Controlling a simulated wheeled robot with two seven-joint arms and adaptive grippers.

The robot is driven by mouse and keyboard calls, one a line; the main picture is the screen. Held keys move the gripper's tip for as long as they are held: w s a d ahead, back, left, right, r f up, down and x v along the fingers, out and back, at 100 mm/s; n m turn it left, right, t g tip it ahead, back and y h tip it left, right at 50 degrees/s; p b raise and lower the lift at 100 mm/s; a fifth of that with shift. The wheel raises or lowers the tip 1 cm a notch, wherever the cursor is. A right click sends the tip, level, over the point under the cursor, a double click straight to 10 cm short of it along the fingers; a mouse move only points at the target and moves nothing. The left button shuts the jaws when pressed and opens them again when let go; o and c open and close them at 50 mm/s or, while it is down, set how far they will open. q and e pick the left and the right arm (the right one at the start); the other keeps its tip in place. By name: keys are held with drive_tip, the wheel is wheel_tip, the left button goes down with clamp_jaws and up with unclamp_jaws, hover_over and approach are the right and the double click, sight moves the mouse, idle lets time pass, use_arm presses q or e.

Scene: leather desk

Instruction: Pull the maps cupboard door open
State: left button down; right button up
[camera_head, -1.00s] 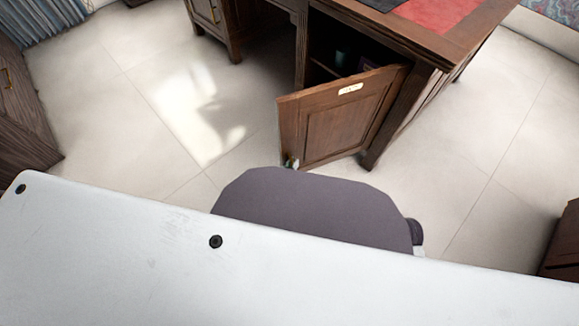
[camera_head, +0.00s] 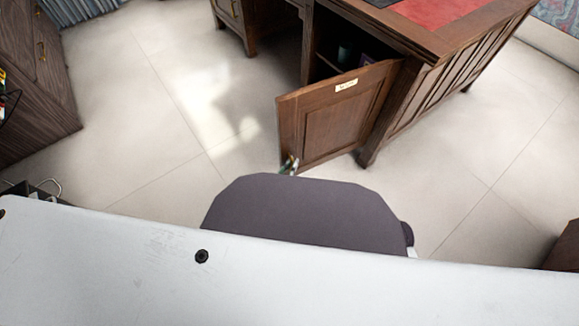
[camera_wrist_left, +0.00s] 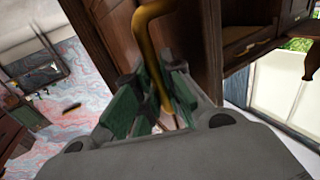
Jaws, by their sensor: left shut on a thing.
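The maps cupboard door (camera_head: 337,115) is a brown panelled door with a small pale label (camera_head: 346,86) near its top edge. It stands swung well out from the wooden desk (camera_head: 455,45), and the dark inside of the cupboard (camera_head: 338,48) shows behind it. My left gripper (camera_head: 289,165) is at the free edge of the door, low down, mostly hidden by a grey part of my own body. In the left wrist view its green fingers (camera_wrist_left: 153,98) are shut around the brass handle (camera_wrist_left: 152,30). My right gripper is out of view.
Pale tiled floor (camera_head: 180,130) lies clear to the left of the door. A dark wooden cabinet (camera_head: 35,100) stands at the left. Dark furniture (camera_head: 563,248) shows at the lower right edge. Items sit on the shelf inside the cupboard.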

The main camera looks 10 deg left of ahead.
use_arm(q)
drive_tip(key=shift+s+d+f, duration=0.1)
drive_tip(key=shift+s+d, duration=0.1)
drive_tip(key=shift+s, duration=0.05)
drive_tip(key=c, duration=1.5)
unclamp_jaws()
drive_tip(key=shift+w, duration=0.1)
